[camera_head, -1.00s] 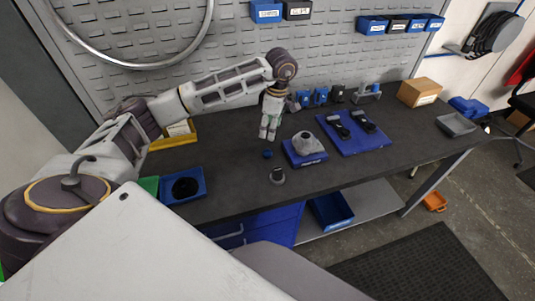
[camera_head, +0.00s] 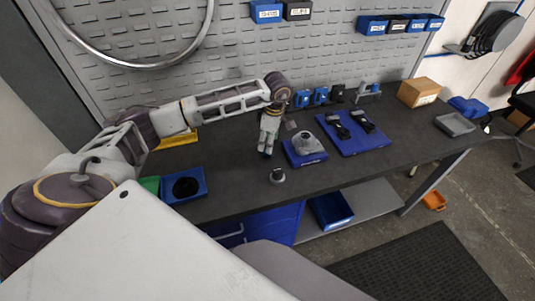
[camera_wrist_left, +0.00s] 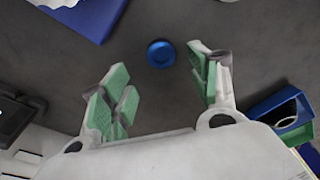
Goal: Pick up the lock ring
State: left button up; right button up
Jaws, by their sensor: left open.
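A small round blue piece, seemingly the lock ring (camera_wrist_left: 161,53), lies flat on the dark bench in the left wrist view. It is just ahead of the gap between my left gripper's (camera_wrist_left: 165,83) fingers, nearer the right finger, and nothing touches it. The green-padded fingers are spread and empty. In the head view my left gripper (camera_head: 267,148) points down above the bench, left of the blue block, and its fingers mostly hide the blue piece. My right gripper is in neither view.
A blue block with a grey metal part (camera_head: 305,145) is close on the right, beside a blue mat (camera_head: 367,147) with black tools. A blue tray (camera_head: 197,194) sits at the left.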

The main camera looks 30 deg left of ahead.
pick_arm(q)
jog(key=shift+s+f+p, duration=0.2)
jog(key=shift+f+p, duration=0.4)
jog(key=shift+f, duration=1.95)
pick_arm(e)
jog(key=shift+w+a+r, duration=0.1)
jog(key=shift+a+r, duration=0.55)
pick_arm(q)
jog(key=c, duration=0.9)
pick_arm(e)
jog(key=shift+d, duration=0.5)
pick_arm(q)
jog(key=shift+r, duration=0.15)
jog(key=shift+c, duration=0.2)
